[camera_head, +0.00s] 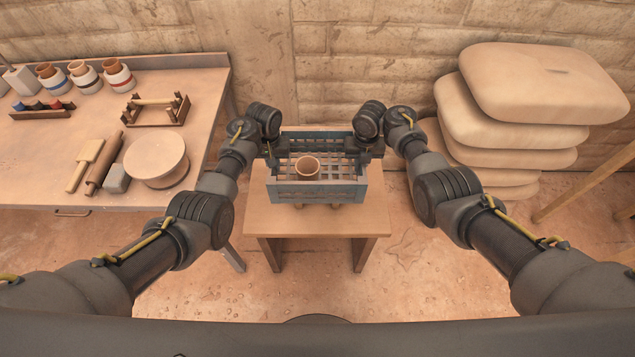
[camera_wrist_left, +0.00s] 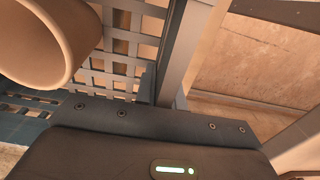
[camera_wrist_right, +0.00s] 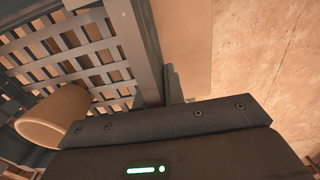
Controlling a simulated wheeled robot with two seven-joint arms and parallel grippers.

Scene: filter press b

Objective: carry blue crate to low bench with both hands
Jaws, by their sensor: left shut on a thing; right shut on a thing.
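The blue crate (camera_head: 318,192) has lattice sides and floor and is level, over the low bench (camera_head: 310,222) in the middle of the head view. A clay pot (camera_head: 307,167) stands upright inside it; it also shows in the left wrist view (camera_wrist_left: 38,38) and in the right wrist view (camera_wrist_right: 55,115). My left gripper (camera_head: 271,158) is shut on the crate's left side wall. My right gripper (camera_head: 364,156) is shut on its right side wall. I cannot tell for sure whether the crate rests on the bench or hangs just above it. The fingertips are mostly hidden.
A worktable (camera_head: 50,165) at left holds pots, a rolling pin (camera_head: 105,163), a round turntable (camera_head: 156,160) and a wooden rack (camera_head: 157,109). Stacked sacks (camera_head: 530,110) stand at right by the brick wall. Floor in front of the bench is clear.

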